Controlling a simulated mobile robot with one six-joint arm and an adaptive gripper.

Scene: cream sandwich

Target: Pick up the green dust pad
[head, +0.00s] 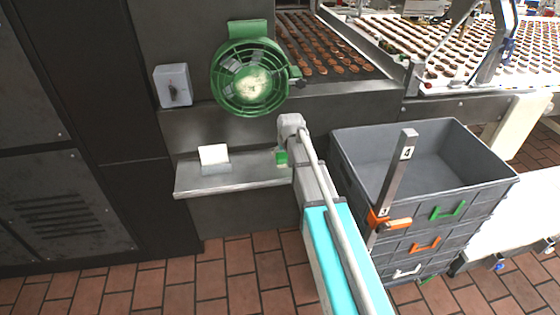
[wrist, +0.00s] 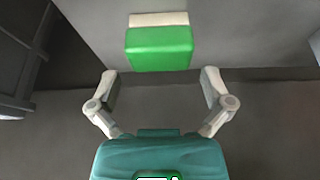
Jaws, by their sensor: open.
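The green dust pad (wrist: 159,49) is a bright green block with rounded edges in the upper middle of the wrist view. A cream strip (wrist: 158,19) shows just behind it. My gripper (wrist: 162,82) is open and empty, its two pale fingers spread wider than the pad. The pad lies ahead of the fingertips, between their lines, with no visible contact. In the head view a small green patch (head: 281,158), which looks like the pad, shows by the right end of the metal shelf (head: 235,183), partly covered by my arm. My fingers are hidden there.
A white pad on a grey block (head: 214,156) stands on the shelf to the left. Stacked grey crates (head: 460,165) and an upright post (head: 396,180) stand right of my arm.

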